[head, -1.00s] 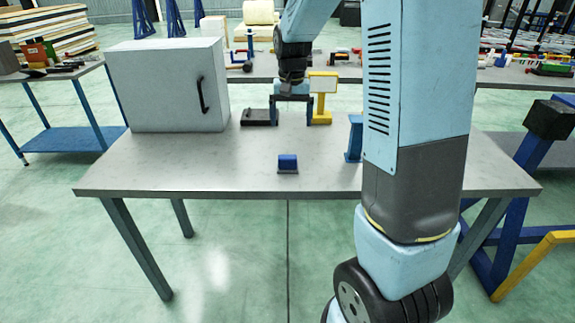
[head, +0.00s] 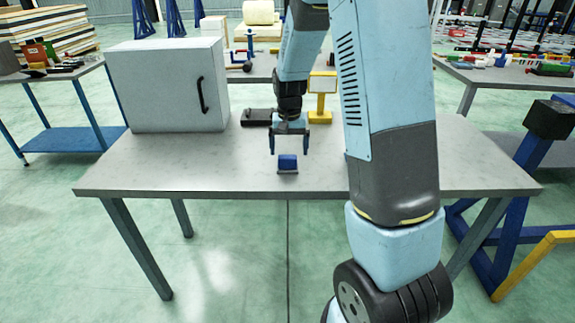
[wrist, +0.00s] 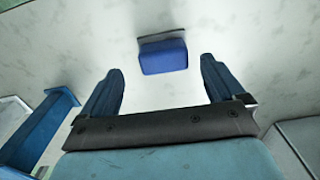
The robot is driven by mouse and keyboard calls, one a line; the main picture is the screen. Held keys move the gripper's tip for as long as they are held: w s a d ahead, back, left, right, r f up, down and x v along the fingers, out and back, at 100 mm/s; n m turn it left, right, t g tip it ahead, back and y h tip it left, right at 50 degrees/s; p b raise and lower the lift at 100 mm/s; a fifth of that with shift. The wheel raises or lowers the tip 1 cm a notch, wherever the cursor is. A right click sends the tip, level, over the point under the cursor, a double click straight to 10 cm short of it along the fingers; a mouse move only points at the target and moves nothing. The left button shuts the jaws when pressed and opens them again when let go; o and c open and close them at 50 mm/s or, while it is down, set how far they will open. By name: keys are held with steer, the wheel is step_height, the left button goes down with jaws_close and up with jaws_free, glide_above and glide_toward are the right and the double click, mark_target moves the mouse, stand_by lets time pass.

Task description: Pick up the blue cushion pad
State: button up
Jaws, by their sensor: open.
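The blue cushion pad (head: 287,162) is a small blue block on a dark base, lying on the grey table near its front edge in the head view. In the wrist view the blue pad (wrist: 164,57) sits ahead of my fingertips, roughly centred between them, with its dark edge on the far side. My gripper (head: 289,151) is open and empty, its fingers pointing down just behind and above the pad. In the wrist view both blue fingers of my gripper (wrist: 163,80) are spread apart, with the pad beyond the tips.
A white cabinet (head: 160,88) stands on the table's left. A black flat item (head: 257,118) and a yellow stand (head: 320,100) are behind my gripper. The tabletop (head: 220,165) around the pad is clear. A blue upright piece (wrist: 35,130) shows in the wrist view.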

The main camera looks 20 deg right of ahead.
mark_target(287, 156)
steer(key=f, duration=0.4)
steer(key=shift+w+a+f, duration=0.1)
steer(key=shift+a, duration=0.15)
steer(key=c, duration=1.2)
steer(key=shift+c, duration=0.3)
